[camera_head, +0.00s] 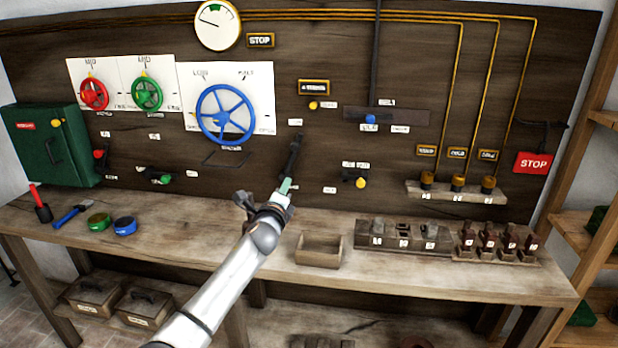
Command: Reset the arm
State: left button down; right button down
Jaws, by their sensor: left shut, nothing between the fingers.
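My left arm rises from the bottom of the head view, over the bench. No part of the panel can be surely picked out as a separate arm to reset. My right gripper is out of view.
The panel has red (94,94) and green (147,93) wheels, a gauge (217,26) and a red stop sign (533,162).

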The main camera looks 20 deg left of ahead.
pick_arm(q)
jog(key=s+d+f+n+g+h, duration=0.2)
jog(key=s+d+f+n, duration=0.25)
jog(key=s+f, duration=0.5)
jog(key=s+d+f+n+g+h, duration=0.25)
jog(key=s+d+f, duration=0.35)
jog(key=f, duration=0.7)
jog(key=s+d+f+n+g, duration=0.1)
jog(key=s+d+f+n, duration=0.1)
jog(key=s, duration=0.7)
jog(key=s+d+f+n+g+h, duration=0.1)
jog(key=s+f+n, duration=0.4)
jog(key=s, duration=0.5)
jog(key=s+d+f+n+g+h, duration=0.1)
jog(key=s+d+f+n+g, duration=0.1)
jog(key=s, duration=0.8)
jog(key=d+f+n, duration=0.1)
jog(key=d+n, duration=0.1)
jog(key=shift+f+n, duration=0.3)
jog(key=shift+f, duration=0.1)
